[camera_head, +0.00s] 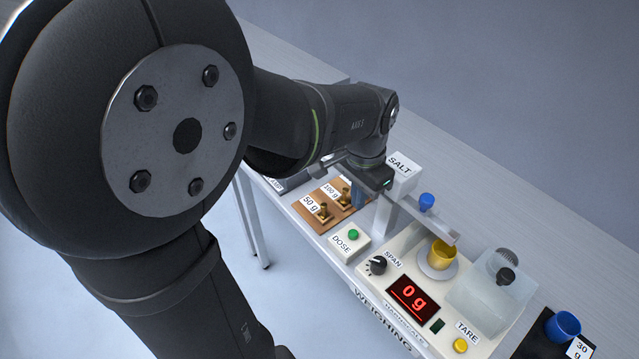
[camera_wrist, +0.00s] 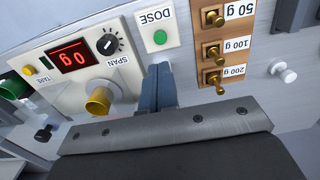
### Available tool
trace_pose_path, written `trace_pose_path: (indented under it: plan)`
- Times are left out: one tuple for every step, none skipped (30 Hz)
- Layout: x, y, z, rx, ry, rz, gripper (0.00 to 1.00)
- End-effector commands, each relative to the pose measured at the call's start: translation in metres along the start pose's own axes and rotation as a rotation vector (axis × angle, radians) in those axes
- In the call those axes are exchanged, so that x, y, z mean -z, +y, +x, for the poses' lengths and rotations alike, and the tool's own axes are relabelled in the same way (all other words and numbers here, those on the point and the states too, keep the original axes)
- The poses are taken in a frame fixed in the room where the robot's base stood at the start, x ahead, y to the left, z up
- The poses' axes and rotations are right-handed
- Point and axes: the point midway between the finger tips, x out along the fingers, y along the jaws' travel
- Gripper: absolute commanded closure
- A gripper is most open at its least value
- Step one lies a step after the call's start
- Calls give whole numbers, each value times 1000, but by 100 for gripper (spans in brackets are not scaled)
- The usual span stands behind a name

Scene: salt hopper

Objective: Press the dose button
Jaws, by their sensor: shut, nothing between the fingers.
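The green dose button (camera_head: 353,235) sits on a cream box labelled DOSE (camera_head: 340,246) in front of the salt hopper. In the wrist view, the button (camera_wrist: 160,37) is fully visible just beyond my fingertips. My gripper (camera_head: 358,197) is shut and empty, its blue-grey fingers pointing down behind the button in the head view. The shut fingertips also show in the wrist view (camera_wrist: 159,70), with a gap in the picture between them and the button. I cannot tell how high they are above the box.
The white SALT hopper (camera_head: 402,172) stands close beside my gripper. Brass weights on a wooden board (camera_head: 313,225) are to the left. To the right are the SPAN knob (camera_head: 378,265), a display (camera_head: 412,299) reading 0 g, a yellow cup (camera_head: 441,256) and a clear cover (camera_head: 487,300).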

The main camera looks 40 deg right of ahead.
Motion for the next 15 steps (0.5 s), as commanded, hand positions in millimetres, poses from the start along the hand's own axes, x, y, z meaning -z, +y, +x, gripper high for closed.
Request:
trace_pose_path:
  plan:
    - [-1, 0, 13, -2, -5, 0, 100]
    - [-1, 0, 20, -2, -5, 0, 100]
    - [-1, 0, 29, -2, -6, 0, 100]
    - [-1, 0, 35, -2, -5, 0, 100]
    - [-1, 0, 41, -2, -5, 0, 100]
    - [-1, 0, 49, -2, -5, 0, 100]
    - [-1, 0, 55, -2, -4, 0, 100]
    - [-1, 0, 61, -2, -5, 0, 100]
    - [-1, 0, 67, -1, -4, 0, 100]
    - [-1, 0, 72, -1, -4, 0, 100]
    - [-1, 0, 76, -1, -3, 0, 100]
    - [-1, 0, 81, -1, -4, 0, 100]
    - [-1, 0, 83, 0, -3, 0, 100]
    - [0, 0, 86, 0, -2, 0, 100]
    - [0, 0, 89, 0, -2, 0, 100]
